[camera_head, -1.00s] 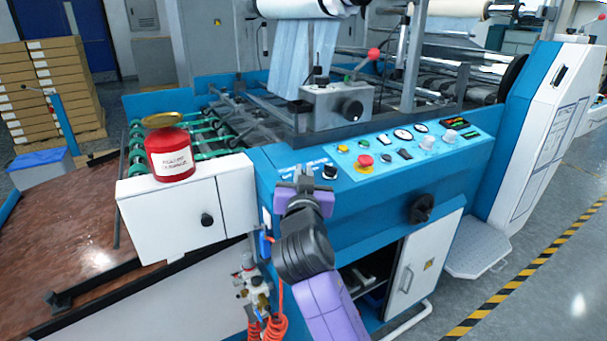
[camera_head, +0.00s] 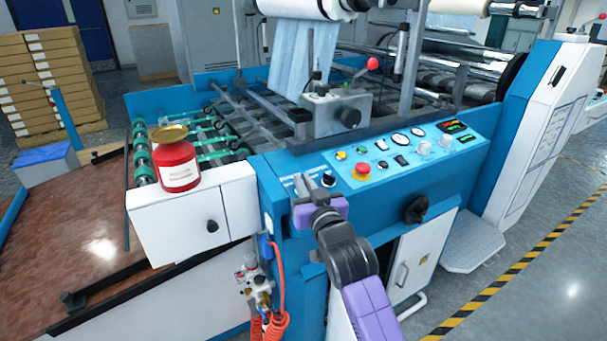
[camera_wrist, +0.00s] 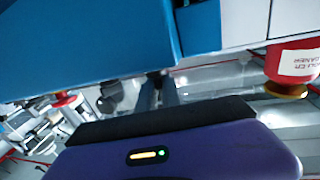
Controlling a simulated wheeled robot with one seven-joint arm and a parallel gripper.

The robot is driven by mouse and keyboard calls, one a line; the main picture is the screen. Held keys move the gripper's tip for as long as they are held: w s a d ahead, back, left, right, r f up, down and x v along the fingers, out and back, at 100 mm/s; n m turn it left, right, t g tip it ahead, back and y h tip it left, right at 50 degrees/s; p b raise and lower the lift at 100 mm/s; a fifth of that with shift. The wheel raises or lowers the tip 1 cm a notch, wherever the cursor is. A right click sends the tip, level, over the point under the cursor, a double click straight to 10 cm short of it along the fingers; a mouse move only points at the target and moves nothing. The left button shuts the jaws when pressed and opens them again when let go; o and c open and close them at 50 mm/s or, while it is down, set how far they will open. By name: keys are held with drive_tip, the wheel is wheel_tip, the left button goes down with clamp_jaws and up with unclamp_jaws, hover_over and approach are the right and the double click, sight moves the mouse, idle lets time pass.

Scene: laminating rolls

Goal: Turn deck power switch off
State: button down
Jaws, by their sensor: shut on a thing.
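My gripper (camera_head: 308,187) is at the front left end of the blue control panel (camera_head: 400,156), fingers toward its top face. It is shut on a small part there, by its place the deck power switch, which the fingers hide. I cannot read the switch's position. A black knob (camera_head: 329,178) stands just right of the fingers, apart from them. In the wrist view the dark fingers (camera_wrist: 158,88) reach toward the blue machine body (camera_wrist: 90,45); the switch cannot be made out.
A yellow-ringed red button (camera_head: 362,170), small switches and dials lie to the right on the panel. A red can (camera_head: 177,165) stands on the white cabinet (camera_head: 165,222) to the left. A black rotary handle (camera_head: 416,210) sticks out of the front.

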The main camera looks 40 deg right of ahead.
drive_tip(key=shift+d+n+t+y, duration=0.1)
drive_tip(key=shift+n+t+y, duration=0.4)
drive_tip(key=shift+n+y, duration=0.4)
drive_tip(key=n+y+b, duration=0.2)
drive_tip(key=shift+f+t+y, duration=0.25)
drive_tip(key=shift+t+y, duration=0.15)
drive_tip(key=n+y+b, duration=0.3)
drive_tip(key=y+b, duration=0.1)
drive_tip(key=b, duration=0.2)
drive_tip(key=shift+y, duration=0.3)
drive_tip(key=shift+r+n+y+b, duration=0.1)
drive_tip(key=shift+n+y+b, duration=1.2)
drive_tip(key=shift+n+y, duration=0.15)
drive_tip(key=shift+g+y, duration=0.25)
drive_tip(key=shift+g, duration=0.05)
drive_tip(key=c, duration=1.5)
unclamp_jaws()
drive_tip(key=shift+r, duration=0.1)
